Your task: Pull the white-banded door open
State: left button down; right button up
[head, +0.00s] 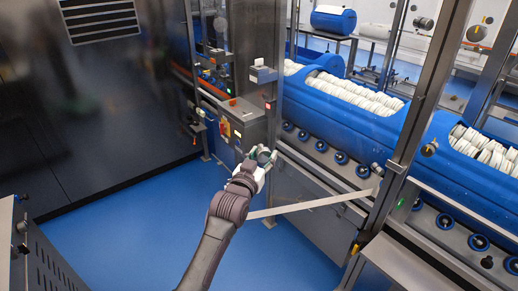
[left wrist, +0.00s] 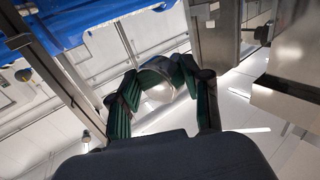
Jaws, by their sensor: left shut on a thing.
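The white-banded door is a clear panel in a metal frame in the head view, with a pale band (head: 315,203) running across it low down. Blue tubs filled with white discs (head: 350,95) show behind the panel. My left gripper (head: 262,156) is at the left side of the door, above the band's left end. In the left wrist view my left gripper's green-padded fingers (left wrist: 160,90) are closed around a rounded pale grip (left wrist: 158,87), apparently the door's handle. The fingers hide part of it. I cannot tell from these frames whether the door stands ajar. My right gripper is not in view.
A control box with a red-yellow switch (head: 225,129) stands just left of the gripper. A metal post (head: 414,115) rises to the right of the band. A dark cabinet wall (head: 90,100) stands at the left. The blue floor (head: 130,240) in front is clear.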

pick_arm(q)
jog(key=shift+s+d+r, duration=0.1)
jog(key=shift+s+d, duration=0.25)
jog(key=shift+s, duration=0.3)
jog(key=shift+s+d, duration=0.3)
jog(key=shift+s, duration=0.3)
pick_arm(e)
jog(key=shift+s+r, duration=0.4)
pick_arm(q)
jog(key=c, duration=0.7)
grip_release()
jog(key=shift+o, duration=0.8)
jog(key=shift+d, duration=0.2)
jog(key=shift+w+d, duration=0.1)
jog(key=shift+d, duration=0.05)
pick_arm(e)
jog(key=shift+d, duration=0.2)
pick_arm(q)
jog(key=shift+a, duration=0.35)
jog(key=v, duration=1.2)
